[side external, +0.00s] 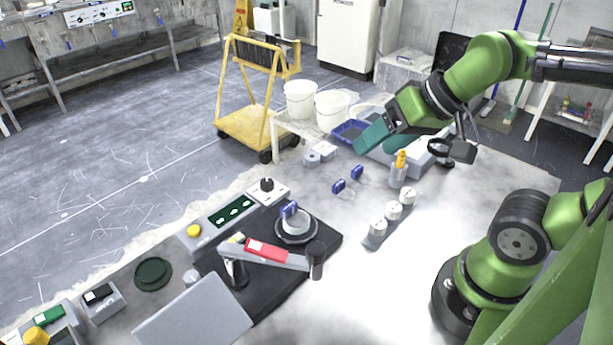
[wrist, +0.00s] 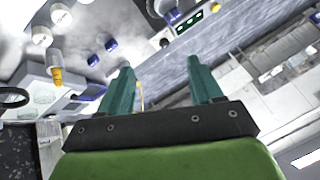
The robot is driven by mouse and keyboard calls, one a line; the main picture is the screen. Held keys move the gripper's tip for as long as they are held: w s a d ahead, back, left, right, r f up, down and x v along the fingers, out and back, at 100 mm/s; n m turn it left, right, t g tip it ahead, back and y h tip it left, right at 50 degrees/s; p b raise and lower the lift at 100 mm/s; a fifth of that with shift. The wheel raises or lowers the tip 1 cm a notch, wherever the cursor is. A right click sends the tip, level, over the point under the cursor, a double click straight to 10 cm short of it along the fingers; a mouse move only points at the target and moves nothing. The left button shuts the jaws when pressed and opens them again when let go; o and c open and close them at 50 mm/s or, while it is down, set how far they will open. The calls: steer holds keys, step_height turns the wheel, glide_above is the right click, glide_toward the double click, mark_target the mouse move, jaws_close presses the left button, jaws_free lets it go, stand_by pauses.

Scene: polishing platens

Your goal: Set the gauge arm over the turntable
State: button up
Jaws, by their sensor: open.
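The gauge arm (side external: 285,258) is a grey bar with a red patch. It runs from a post at the left of a black base plate to a dark upright cylinder (side external: 316,264) at its right end. The turntable (side external: 296,238) is a dark round disc on the same plate, just behind the arm in the side view. A pale round piece with a blue clip (side external: 289,209) sits on it. The bar appears beside the disc, on the near side. My gripper (side external: 369,143) is open and empty, high at the back right, well away from both. Its spread teal fingers show in the wrist view (wrist: 160,78).
A control box (side external: 218,224) is behind the plate, a grey panel (side external: 192,322) in front.

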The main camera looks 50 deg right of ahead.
steer(key=shift+c, duration=1)
steer(key=a+n, duration=0.1)
steer(key=a, duration=0.1)
steer(key=a+f+n+g, duration=0.1)
steer(key=a, duration=0.1)
steer(key=a+n+g+y, duration=0.1)
steer(key=a, duration=0.1)
steer(key=shift+a+f, duration=0.25)
steer(key=shift+a, duration=0.1)
steer(key=c, duration=0.7)
steer(key=a+g, duration=0.1)
steer(key=a, duration=0.2)
steer(key=s+a+n, duration=0.1)
steer(key=a, duration=0.1)
steer(key=s+a+g+h, duration=0.1)
steer(key=a, duration=0.2)
steer(key=shift+s+a+f+n+g, duration=0.2)
steer(key=shift+a+f+n+g, duration=0.1)
steer(key=shift+f+n, duration=0.1)
jaws_close()
steer(key=s+a+r+m+h, duration=0.3)
steer(key=s+a+m+h, duration=0.25)
steer(key=a+m, duration=0.4)
steer(key=w+d+f, duration=0.4)
steer(key=d+f, duration=0.1)
steer(key=f, duration=0.4)
steer(key=shift+w+d+f, duration=0.2)
steer(key=shift+w+d, duration=0.15)
steer(key=shift+d, duration=0.05)
